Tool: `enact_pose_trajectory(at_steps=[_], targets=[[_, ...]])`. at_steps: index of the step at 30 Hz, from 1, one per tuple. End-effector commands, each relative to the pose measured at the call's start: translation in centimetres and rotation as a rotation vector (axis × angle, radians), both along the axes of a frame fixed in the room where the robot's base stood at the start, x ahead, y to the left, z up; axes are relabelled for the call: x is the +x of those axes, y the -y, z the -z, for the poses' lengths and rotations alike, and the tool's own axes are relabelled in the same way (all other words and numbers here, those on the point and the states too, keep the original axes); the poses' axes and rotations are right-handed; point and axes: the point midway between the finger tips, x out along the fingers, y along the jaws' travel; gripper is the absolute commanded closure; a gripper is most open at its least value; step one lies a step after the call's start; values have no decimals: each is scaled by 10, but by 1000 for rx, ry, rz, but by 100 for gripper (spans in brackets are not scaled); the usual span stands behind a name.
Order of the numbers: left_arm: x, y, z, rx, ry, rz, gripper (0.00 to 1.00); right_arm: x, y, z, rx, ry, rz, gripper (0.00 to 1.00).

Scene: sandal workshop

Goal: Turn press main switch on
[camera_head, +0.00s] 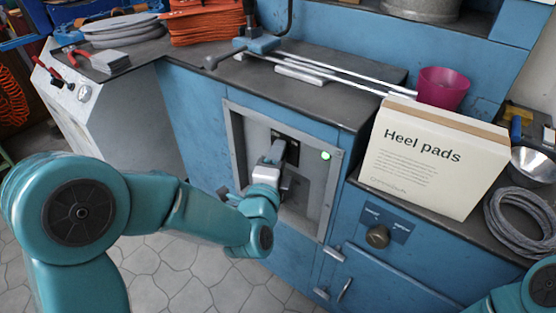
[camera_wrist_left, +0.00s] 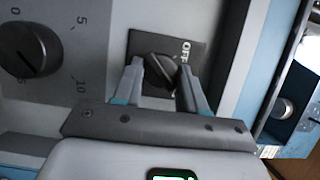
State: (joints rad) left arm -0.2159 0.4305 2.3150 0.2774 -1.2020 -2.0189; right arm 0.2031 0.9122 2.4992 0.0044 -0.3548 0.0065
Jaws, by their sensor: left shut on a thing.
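The press main switch is a dark rotary knob (camera_wrist_left: 161,70) on a black plate (camera_wrist_left: 140,43) with the word OFF beside it. In the head view the black plate (camera_head: 291,148) is on a grey panel (camera_head: 318,190) set in the blue cabinet front. My left gripper (camera_head: 273,152) reaches this panel and hides most of the knob. In the wrist view my left gripper (camera_wrist_left: 159,80) has one finger on each side of the knob and is shut on it. A green lamp (camera_head: 326,155) glows beside the switch. My right gripper is out of view.
A large numbered dial (camera_wrist_left: 28,50) is left of the switch in the wrist view. Another knob (camera_head: 377,236) is on the lower right cabinet. A Heel pads box (camera_head: 432,160) and a pink cup (camera_head: 442,88) stand on the worktop. Tiled floor is clear below.

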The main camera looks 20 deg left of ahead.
Motion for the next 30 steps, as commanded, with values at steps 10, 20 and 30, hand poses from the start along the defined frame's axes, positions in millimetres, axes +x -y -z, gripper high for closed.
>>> enact_pose_trajectory(at_steps=[10, 20, 30], targets=[[-1, 0, 3, 25, -1, 1, 89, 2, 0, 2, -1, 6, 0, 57], [-1, 0, 3, 24, 0, 2, 35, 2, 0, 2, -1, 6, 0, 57], [0, 0, 1, 22, 5, 1, 35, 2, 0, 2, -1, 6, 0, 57]])
